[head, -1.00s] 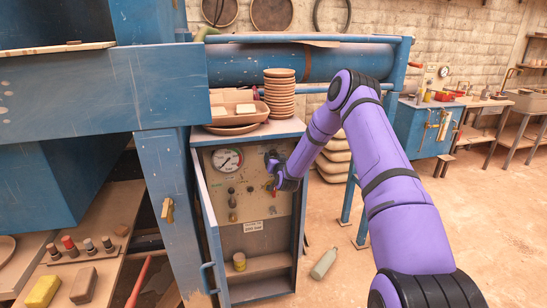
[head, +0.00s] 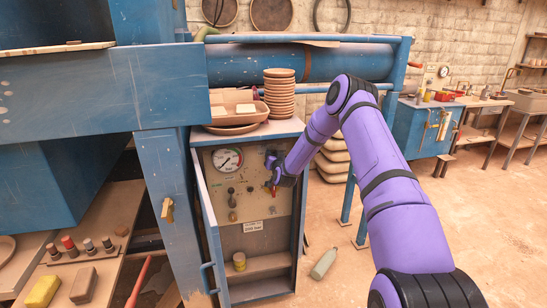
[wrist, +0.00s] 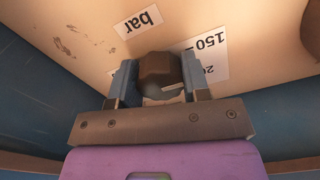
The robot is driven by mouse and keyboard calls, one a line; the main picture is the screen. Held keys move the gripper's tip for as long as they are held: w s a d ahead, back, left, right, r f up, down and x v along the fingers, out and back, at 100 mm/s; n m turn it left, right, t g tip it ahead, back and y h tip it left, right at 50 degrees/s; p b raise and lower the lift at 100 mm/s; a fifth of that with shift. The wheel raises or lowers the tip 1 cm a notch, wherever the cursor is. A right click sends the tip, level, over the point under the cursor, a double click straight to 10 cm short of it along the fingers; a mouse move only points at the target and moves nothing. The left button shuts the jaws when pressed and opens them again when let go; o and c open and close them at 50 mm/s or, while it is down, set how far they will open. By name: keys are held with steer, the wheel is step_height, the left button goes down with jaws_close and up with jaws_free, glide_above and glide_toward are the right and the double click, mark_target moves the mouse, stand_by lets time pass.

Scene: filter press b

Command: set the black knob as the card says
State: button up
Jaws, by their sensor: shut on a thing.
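The black knob (wrist: 158,70) looks dark brown in the wrist view and sits between the two fingers of my gripper (wrist: 157,82). My gripper is shut on it. A pale mark shows on the knob's near side. In the head view my gripper (head: 276,172) is at the right of the cabinet panel and mostly hides the knob. A small white card (head: 253,226) is on the panel's lower edge; its text is too small to read surely.
A round pressure gauge (head: 227,159) and small levers (head: 232,200) are left of my gripper. The blue cabinet door (head: 207,225) stands open at left. Stacked plates (head: 279,95) and trays (head: 233,117) stand on top. A bottle (head: 323,263) lies on the floor at right.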

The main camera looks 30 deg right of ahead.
steer(key=shift+m, duration=0.3)
steer(key=m, duration=0.8)
stand_by(0.5)
steer(key=o, duration=0.9)
steer(key=shift+o, duration=0.2)
steer(key=shift+s+a, duration=0.1)
steer(key=v, duration=1)
steer(key=shift+s, duration=0.3)
